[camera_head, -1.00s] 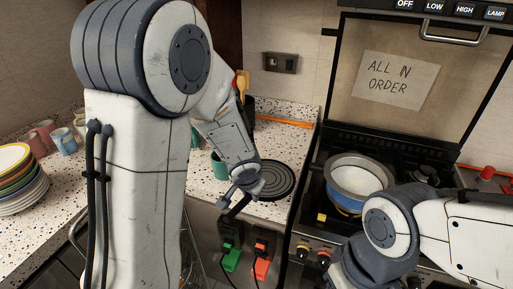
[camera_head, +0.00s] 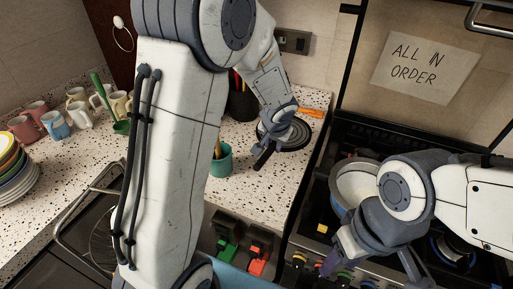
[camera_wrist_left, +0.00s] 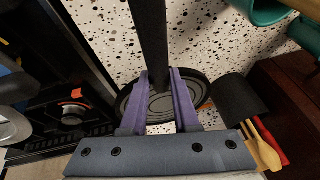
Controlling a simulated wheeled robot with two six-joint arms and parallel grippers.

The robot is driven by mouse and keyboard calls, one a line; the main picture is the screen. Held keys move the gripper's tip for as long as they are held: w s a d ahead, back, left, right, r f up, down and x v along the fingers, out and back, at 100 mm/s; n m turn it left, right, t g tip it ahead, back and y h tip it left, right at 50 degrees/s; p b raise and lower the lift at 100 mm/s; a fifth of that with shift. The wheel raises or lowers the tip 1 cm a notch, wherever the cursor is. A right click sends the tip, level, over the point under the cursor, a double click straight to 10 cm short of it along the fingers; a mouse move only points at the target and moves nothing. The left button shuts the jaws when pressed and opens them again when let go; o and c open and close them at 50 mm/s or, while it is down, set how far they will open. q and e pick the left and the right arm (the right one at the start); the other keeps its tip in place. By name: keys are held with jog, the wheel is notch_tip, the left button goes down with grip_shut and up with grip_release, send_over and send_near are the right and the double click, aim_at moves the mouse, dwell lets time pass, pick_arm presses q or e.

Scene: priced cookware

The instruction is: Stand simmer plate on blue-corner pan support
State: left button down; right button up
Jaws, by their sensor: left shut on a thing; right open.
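The simmer plate (camera_head: 293,134) is a dark round ringed disc with a long black handle, at the counter's right end beside the stove. My left gripper (camera_head: 264,155) is shut on its handle; the left wrist view shows the purple fingers (camera_wrist_left: 160,78) on either side of the handle (camera_wrist_left: 150,35), with the disc (camera_wrist_left: 134,108) beyond. I cannot tell whether the disc touches the counter. On the stove, a blue arc (camera_head: 452,254) shows at the right under my right arm; I cannot tell if it belongs to the blue-corner support. My right gripper (camera_head: 368,268) is open and empty over the stove front.
A pale pot (camera_head: 352,184) stands on the stove, partly behind my right arm. A yellow marker (camera_head: 322,228) is in front of it. A teal pot (camera_head: 221,160) and a dark utensil holder (camera_head: 242,102) stand near my left arm. Mugs (camera_head: 57,125) and plates (camera_head: 18,182) are farther left.

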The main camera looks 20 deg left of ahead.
pick_arm(q)
jog(key=a+f, duration=0.1)
jog(key=a, duration=0.1)
jog(key=w+a+f, duration=0.1)
jog(key=a+f, duration=0.1)
jog(key=a, duration=0.1)
jog(key=a+f, duration=0.1)
jog(key=a, duration=0.1)
jog(key=shift+w+a+f, duration=0.25)
jog(key=shift+a, duration=0.05)
jog(key=shift+a+f, duration=0.15)
jog(key=shift+f, duration=0.15)
notch_tip(320, 180, down, 4)
jog(key=b, duration=0.3)
jog(key=shift+r, duration=0.15)
jog(key=c, duration=0.7)
grip_release()
jog(key=shift+o, duration=0.2)
